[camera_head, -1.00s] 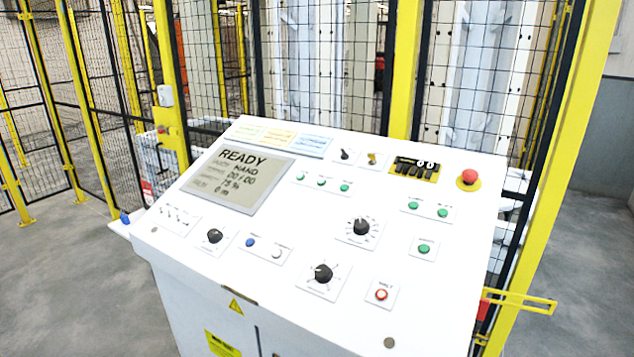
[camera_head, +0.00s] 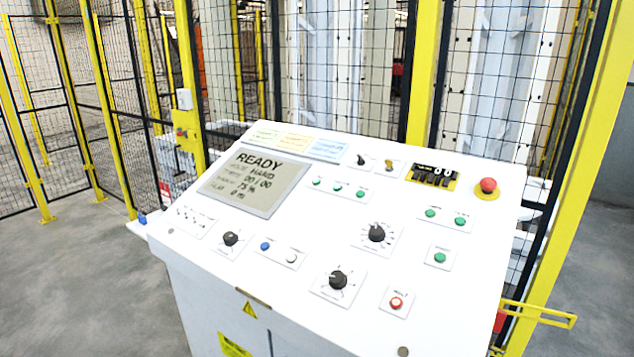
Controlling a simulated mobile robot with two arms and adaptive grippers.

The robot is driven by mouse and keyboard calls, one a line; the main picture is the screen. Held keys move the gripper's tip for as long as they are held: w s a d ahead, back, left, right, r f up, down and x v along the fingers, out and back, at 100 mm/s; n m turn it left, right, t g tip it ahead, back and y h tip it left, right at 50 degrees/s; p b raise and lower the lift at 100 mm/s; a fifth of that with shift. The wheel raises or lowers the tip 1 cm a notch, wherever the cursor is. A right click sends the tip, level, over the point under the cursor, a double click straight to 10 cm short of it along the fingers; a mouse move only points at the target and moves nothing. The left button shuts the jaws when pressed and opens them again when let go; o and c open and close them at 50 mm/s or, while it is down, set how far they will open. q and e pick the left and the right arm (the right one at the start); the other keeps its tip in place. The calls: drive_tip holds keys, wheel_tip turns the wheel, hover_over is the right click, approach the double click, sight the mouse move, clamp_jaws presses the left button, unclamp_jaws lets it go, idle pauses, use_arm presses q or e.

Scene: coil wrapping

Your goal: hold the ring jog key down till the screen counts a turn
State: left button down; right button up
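The screen (camera_head: 255,182) on the sloping white control panel (camera_head: 330,235) reads READY, HAND, 00/00, 75 % and 0 m. Green keys stand in a row (camera_head: 338,187) above the middle, in a pair (camera_head: 445,216) at the right, and singly (camera_head: 440,257) below that pair. A blue key (camera_head: 265,246) and a white key (camera_head: 291,257) share a plate below the screen. Their small labels are too blurred to read, so I cannot tell which is the ring jog key. Neither of my grippers is in view, and nothing touches the panel.
A red mushroom button (camera_head: 488,186) stands at the panel's upper right. Black knobs (camera_head: 338,280) and a red key (camera_head: 397,302) stand up from the lower half. Yellow-framed mesh fence (camera_head: 190,90) closes off the back. A yellow bracket (camera_head: 540,315) juts out at the right.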

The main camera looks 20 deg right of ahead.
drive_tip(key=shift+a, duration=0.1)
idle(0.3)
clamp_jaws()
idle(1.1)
